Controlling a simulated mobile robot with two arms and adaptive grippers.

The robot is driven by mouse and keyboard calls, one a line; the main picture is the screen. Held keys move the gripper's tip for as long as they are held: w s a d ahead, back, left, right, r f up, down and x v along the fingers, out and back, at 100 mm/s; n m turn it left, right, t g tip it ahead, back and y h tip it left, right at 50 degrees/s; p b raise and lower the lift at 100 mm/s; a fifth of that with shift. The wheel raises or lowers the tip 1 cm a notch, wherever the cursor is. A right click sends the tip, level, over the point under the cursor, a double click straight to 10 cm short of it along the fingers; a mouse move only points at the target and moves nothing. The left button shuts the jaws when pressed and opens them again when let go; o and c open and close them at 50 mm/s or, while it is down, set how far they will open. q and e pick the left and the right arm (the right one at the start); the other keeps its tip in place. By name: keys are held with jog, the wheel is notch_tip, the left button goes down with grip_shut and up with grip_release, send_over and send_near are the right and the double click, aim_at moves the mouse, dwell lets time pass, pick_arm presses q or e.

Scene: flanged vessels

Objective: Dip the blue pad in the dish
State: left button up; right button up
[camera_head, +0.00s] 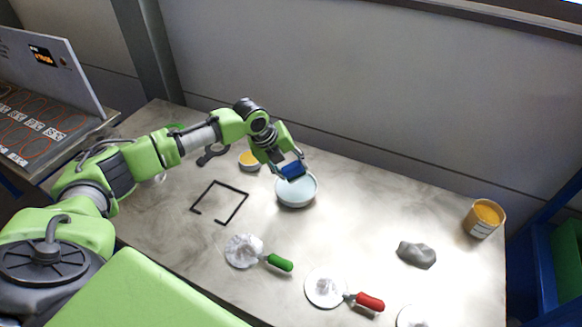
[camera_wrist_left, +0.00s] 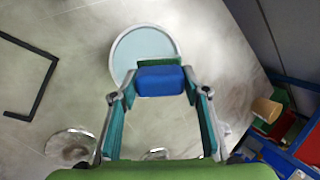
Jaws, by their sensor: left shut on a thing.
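The blue pad (camera_head: 293,170) is held between the fingers of my left gripper (camera_head: 290,165) in the head view. It is above the far part of the dish (camera_head: 297,194), a round pale dish with light blue contents. In the left wrist view the blue pad (camera_wrist_left: 160,81) has a green layer on its far side and overlaps the near part of the dish (camera_wrist_left: 122,62). My left gripper (camera_wrist_left: 158,92) is shut on the pad. I cannot tell whether the pad touches the contents. My right gripper is not in view.
A black open frame (camera_head: 244,206) lies left of the dish. A small yellow-topped tub (camera_head: 250,161) stands behind it. A green-handled tool (camera_head: 278,263) and a red-handled tool (camera_head: 369,302) lie in front. A grey lump (camera_head: 416,255) and a yellow-filled container (camera_head: 483,219) are at right.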

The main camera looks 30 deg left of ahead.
aim_at(295, 162)
pick_arm(q)
notch_tip(295, 162, up, 4)
jog(key=p, duration=0.4)
jog(key=shift+r, duration=0.1)
dwell(0.5)
